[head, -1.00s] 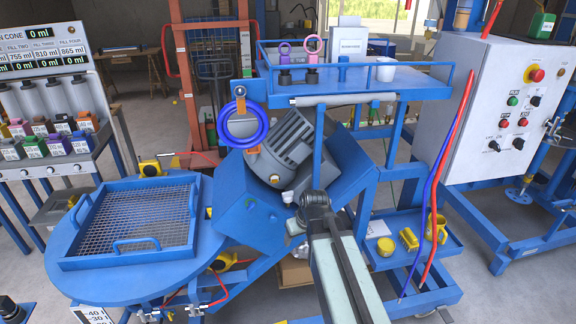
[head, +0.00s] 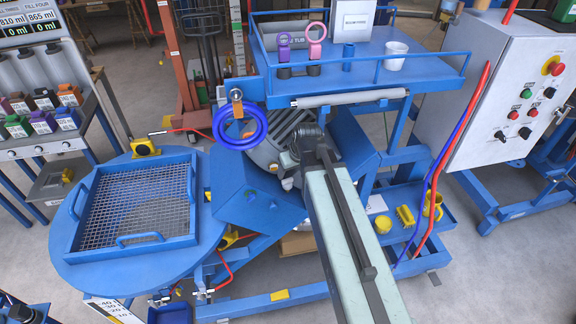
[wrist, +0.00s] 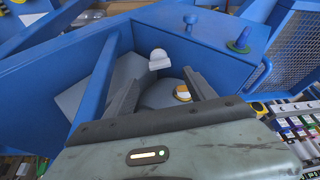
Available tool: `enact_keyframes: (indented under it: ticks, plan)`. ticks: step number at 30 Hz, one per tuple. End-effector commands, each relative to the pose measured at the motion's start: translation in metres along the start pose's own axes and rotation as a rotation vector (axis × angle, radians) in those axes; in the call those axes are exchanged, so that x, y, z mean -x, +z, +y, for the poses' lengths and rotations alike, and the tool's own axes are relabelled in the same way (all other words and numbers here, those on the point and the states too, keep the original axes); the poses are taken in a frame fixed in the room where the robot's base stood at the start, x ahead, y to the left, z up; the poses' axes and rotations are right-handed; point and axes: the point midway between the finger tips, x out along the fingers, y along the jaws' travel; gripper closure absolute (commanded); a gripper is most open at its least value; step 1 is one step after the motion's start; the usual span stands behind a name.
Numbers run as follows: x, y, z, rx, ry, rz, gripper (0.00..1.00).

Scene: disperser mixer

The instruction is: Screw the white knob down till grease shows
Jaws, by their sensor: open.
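The white knob (wrist: 160,58) shows in the wrist view, rounded on top with a paler, wider base, inside the blue housing (wrist: 220,62). My gripper (wrist: 164,80) is open, its two dark fingers pointing towards the knob, one to each side below it in the picture. I see no contact between fingers and knob. A grey rounded body (wrist: 160,95) with a yellow-and-white cap (wrist: 182,93) lies between and behind the fingers. In the head view my arm reaches to the grey motor (head: 268,153) and covers much of that spot. No grease can be made out.
The blue housing's top carries a green-and-blue fitting (wrist: 240,40) and a small blue peg (wrist: 190,18). A blue hose ring (head: 240,128) hangs left of the motor. A mesh tray (head: 135,205) sits left, a shelf (head: 420,84) above and the control cabinet (head: 480,90) right.

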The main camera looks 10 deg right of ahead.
Motion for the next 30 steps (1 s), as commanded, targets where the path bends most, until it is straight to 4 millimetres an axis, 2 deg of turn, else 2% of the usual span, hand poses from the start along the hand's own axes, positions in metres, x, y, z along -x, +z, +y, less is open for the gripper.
enact_keyframes:
  ticks: [8, 21, 30]
  plan:
    - [-0.006, 0.001, 0.002, -0.004, 0.002, 0.0, 0.36]
    - [-0.076, 0.003, 0.005, -0.007, 0.003, 0.0, 0.36]
    - [-0.077, 0.001, 0.006, -0.008, 0.004, 0.0, 0.36]
